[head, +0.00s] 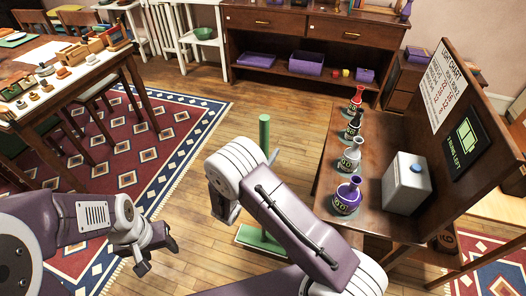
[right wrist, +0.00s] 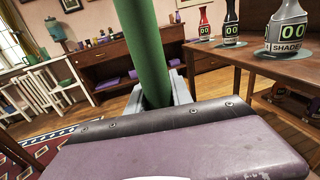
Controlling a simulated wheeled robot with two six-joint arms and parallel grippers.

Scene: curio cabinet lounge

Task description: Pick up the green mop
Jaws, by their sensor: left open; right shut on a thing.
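The green mop stands upright on the wooden floor. In the head view its green handle (head: 264,132) rises behind my right arm, and its flat green base (head: 256,240) shows below the arm. My arm hides the middle of the handle. My right gripper (right wrist: 168,92) is shut around the handle (right wrist: 148,45), which passes between its fingers in the right wrist view. In the head view this gripper is mostly hidden behind my arm. My left gripper (head: 157,252) is open and empty at the lower left, apart from the mop.
A wooden table (head: 336,142) at right holds several labelled bottles, a grey box (head: 407,183) and a sign board (head: 447,92). A table with small items (head: 62,88) stands at left, over a patterned rug (head: 190,117). A cabinet (head: 305,30) lines the back. Open floor lies between.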

